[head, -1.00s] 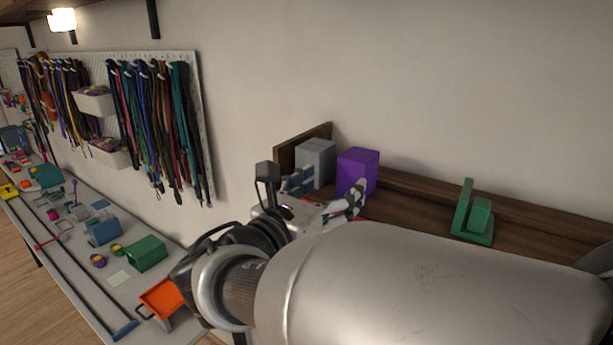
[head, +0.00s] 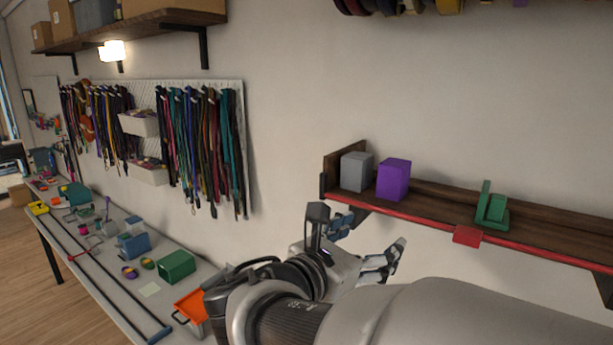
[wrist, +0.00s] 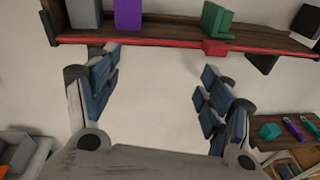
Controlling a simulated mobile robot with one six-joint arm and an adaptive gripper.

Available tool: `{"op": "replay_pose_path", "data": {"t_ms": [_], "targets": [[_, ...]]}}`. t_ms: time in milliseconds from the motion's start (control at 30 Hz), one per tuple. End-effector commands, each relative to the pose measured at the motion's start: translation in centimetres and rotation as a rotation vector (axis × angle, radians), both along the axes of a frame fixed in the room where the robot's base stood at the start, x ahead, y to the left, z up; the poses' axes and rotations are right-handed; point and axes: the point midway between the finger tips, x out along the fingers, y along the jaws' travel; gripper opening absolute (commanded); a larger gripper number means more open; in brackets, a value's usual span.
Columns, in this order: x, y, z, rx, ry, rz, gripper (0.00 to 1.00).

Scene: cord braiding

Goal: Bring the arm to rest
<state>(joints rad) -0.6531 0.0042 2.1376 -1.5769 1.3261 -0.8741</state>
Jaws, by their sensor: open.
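My gripper (head: 362,245) is open and empty, in front of the wall and just below the wooden shelf (head: 440,206). In the wrist view my gripper (wrist: 160,85) shows two blue-padded fingers spread wide with only bare wall between them. A purple block (head: 393,180) and a grey block (head: 356,172) stand side by side at the shelf's left end. The purple block also shows at the top of the wrist view (wrist: 128,14). My arm covers the lower right of the head view.
A red strip with a red tab (head: 467,236) runs along the shelf's front edge. A green holder (head: 491,207) stands on the shelf. At left, a long table holds a green box (head: 177,266) and an orange tray (head: 190,304). Cords hang on a pegboard (head: 235,110).

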Motion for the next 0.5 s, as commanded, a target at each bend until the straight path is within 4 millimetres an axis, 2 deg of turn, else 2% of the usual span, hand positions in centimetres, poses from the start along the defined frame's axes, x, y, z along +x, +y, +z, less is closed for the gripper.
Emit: {"op": "replay_pose_path", "data": {"t_ms": [33, 167, 267, 367, 467, 500], "targets": [[-0.6, -1.4, -1.5, 0.05, 0.001, -0.034, 0.73], [-2.7, -4.5, -4.7, 0.204, -0.002, -0.131, 0.73], [-5.0, -7.0, -8.0, 0.353, -0.014, -0.228, 0.73], [-8.3, -9.6, -12.5, 0.558, -0.047, -0.364, 0.73], [-12.7, -11.5, -18.6, 0.832, -0.114, -0.552, 0.73], [-14.5, -11.8, -21.1, 0.955, -0.151, -0.638, 0.73]]}}
